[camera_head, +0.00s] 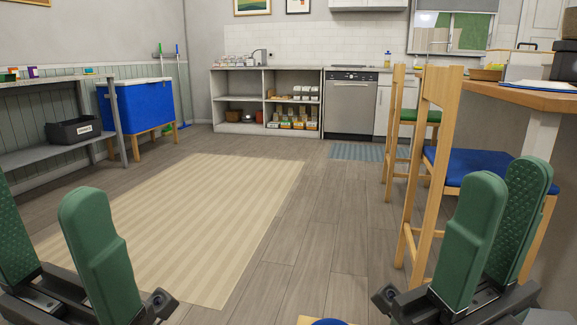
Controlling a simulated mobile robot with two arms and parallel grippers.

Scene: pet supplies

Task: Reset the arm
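My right gripper (496,232) shows at the lower right, with two green padded fingers. The fingers stand fairly close together with nothing seen between them; how wide the gap is cannot be told well, but they look apart. My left gripper (50,240) shows at the lower left, partly cut off by the picture's edge. Its two green fingers are clearly apart and hold nothing. Both grippers are raised in front of me, above the floor. The arms behind them are hidden below the picture.
A striped beige rug (190,215) lies on the wooden floor ahead. Wooden chairs with a blue seat (475,166) and a green seat (420,116) stand by a counter (530,97) on the right. A grey shelf table (50,154) and a blue cooler (140,106) line the left. The middle floor is clear.

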